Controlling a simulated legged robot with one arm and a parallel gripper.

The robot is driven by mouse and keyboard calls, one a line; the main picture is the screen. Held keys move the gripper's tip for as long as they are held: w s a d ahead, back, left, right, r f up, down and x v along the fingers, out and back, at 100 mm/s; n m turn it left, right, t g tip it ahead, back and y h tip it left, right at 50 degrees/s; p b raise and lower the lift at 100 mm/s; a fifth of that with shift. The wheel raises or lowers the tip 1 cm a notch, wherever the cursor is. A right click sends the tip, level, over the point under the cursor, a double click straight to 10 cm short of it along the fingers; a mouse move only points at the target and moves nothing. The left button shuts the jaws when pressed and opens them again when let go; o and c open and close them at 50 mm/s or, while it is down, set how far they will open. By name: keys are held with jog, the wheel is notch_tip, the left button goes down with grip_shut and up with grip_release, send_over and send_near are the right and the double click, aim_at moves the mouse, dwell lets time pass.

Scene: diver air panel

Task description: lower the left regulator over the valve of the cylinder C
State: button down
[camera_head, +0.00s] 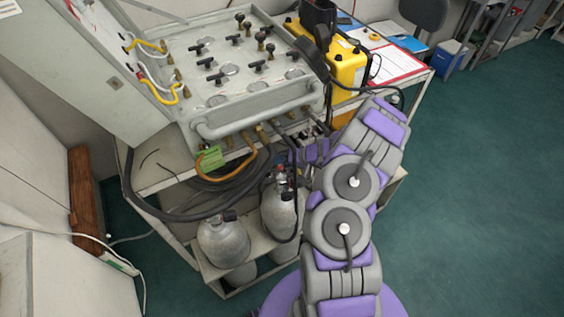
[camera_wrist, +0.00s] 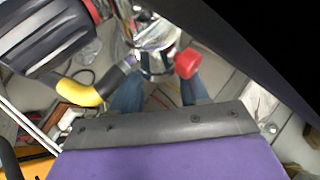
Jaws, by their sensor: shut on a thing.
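A grey cylinder (camera_head: 280,208) with a dark valve and a red part at its top stands in the lower rack, left of my arm. A second grey cylinder (camera_head: 224,243) with a black knob stands further left. I cannot read a letter on either. My gripper (camera_head: 312,151) is partly hidden by my arm, at the front of the panel, above the right cylinder. In the wrist view, a chrome regulator fitting (camera_wrist: 152,32) shows close up, with a red knob (camera_wrist: 187,63) beside it. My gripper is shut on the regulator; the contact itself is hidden.
The air panel (camera_head: 235,75) with several black knobs stands above the rack, hoses (camera_head: 185,215) hanging from its front. A yellow case (camera_head: 345,68) is at its right. A hose runs down beside the right cylinder. Green floor (camera_head: 480,200) is clear at right.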

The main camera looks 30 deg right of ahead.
jog(key=shift+f, duration=0.35)
jog(key=shift+c, duration=2.4)
grip_release()
jog(key=p+v, duration=0.4)
jog(key=v, duration=1.3)
jog(key=shift+d+p, duration=0.2)
jog(key=shift+p, duration=0.15)
